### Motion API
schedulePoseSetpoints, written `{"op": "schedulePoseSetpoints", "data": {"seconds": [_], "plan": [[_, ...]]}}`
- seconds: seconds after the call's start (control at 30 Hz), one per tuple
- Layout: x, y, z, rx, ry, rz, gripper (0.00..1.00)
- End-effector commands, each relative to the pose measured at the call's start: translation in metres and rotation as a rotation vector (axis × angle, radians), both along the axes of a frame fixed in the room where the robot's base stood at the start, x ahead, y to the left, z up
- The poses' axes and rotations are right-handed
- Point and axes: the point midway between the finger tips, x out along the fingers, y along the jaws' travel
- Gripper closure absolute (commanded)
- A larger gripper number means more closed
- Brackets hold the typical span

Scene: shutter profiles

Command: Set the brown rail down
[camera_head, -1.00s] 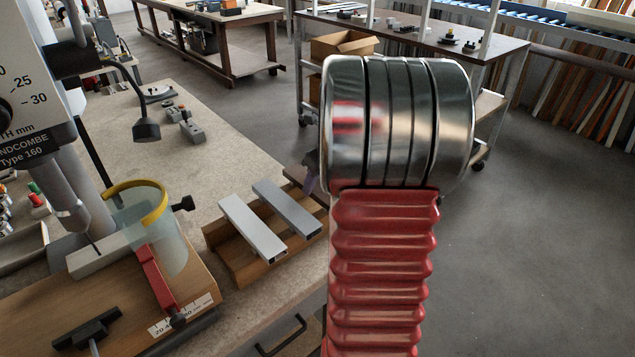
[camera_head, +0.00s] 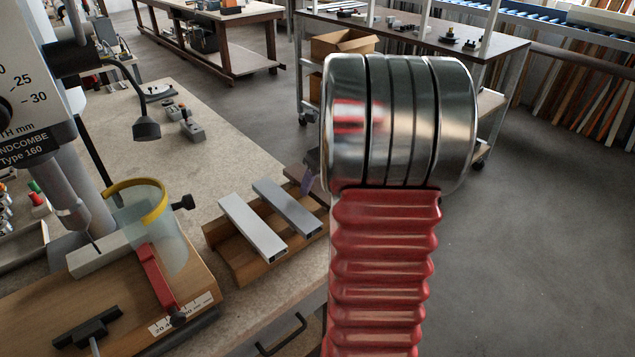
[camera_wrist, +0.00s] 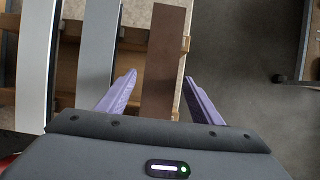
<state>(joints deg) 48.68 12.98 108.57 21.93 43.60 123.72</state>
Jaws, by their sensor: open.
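The brown rail (camera_wrist: 165,45) lies on a wooden rack (camera_wrist: 132,40) in the wrist view, beside a grey rail (camera_wrist: 100,50) and a paler rail (camera_wrist: 33,60). My gripper (camera_wrist: 160,77) is open, with one purple finger on each side of the brown rail and gaps between. The rail's near end is hidden by the gripper body. In the head view, the rack (camera_head: 236,268) holds the pale rail (camera_head: 252,228) and the grey rail (camera_head: 288,208). A purple finger shows there beside my arm, which mostly hides the brown rail's place.
A drilling machine with a clear guard (camera_head: 165,245) stands at the left of the bench (camera_head: 205,150). A small grey block (camera_head: 193,131) lies further back. A trolley table (camera_head: 430,40) stands behind.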

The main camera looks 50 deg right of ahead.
Motion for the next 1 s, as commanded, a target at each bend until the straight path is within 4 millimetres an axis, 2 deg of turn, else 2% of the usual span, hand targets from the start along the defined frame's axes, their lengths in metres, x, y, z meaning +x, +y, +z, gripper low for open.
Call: {"op": "schedulePoseSetpoints", "data": {"seconds": [0.7,0.83,1.0], "plan": [[-0.045,0.006,0.105,-0.002,-0.002,0.000,0.40],[-0.050,0.007,0.116,-0.002,-0.002,0.001,0.40],[-0.052,0.007,0.121,0.000,0.000,0.001,0.40]]}}
